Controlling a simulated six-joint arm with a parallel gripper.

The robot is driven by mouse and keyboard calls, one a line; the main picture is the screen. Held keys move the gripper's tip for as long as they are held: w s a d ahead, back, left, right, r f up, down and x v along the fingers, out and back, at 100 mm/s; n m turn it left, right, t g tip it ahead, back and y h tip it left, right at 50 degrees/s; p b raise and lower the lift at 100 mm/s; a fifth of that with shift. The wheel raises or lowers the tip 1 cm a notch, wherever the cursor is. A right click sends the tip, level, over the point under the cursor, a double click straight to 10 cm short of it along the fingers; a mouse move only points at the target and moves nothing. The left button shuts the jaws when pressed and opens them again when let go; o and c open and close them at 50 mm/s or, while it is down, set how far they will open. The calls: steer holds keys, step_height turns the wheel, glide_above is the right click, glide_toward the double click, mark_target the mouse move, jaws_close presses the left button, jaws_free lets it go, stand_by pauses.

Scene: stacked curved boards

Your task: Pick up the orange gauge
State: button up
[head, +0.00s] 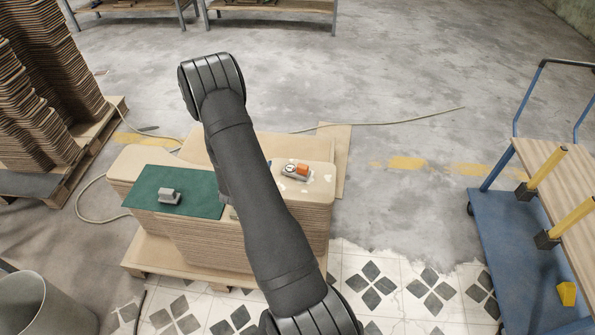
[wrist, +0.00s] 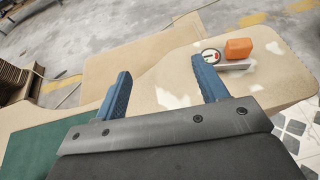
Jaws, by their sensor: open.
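The orange gauge (head: 302,169) lies on the right end of the top board of the stack in the head view. In the wrist view, the gauge (wrist: 238,48) shows an orange block on a grey base, with a round white dial at its left end. My gripper (wrist: 163,87) is open, with two blue fingers spread wide and nothing between them. The gauge is beyond and to the right of the right finger, which overlaps the dial's near edge in the picture. In the head view, my arm hides the gripper.
A stack of curved boards (head: 285,238) stands on a pallet. A green mat (head: 205,207) with a small grey object (head: 169,197) covers its left part. Taller stacks (head: 72,90) stand at left, a blue cart (head: 505,255) at right. Bare board surrounds the gauge.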

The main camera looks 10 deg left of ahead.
steer(key=shift+o, duration=0.3)
step_height(320, 180, up, 6)
steer(key=m+g+y, duration=0.1)
steer(key=m+g, duration=1.2)
steer(key=m, duration=0.7)
glide_above(298, 168)
steer(key=w, duration=0.2)
steer(key=f, duration=1.1)
steer(key=shift+s+a+f, duration=0.1)
steer(key=shift+a+f, duration=0.1)
steer(key=shift+f, duration=0.1)
steer(key=shift+s+d+f, duration=0.15)
steer(key=shift+f, duration=2.55)
steer(key=c, duration=1.3)
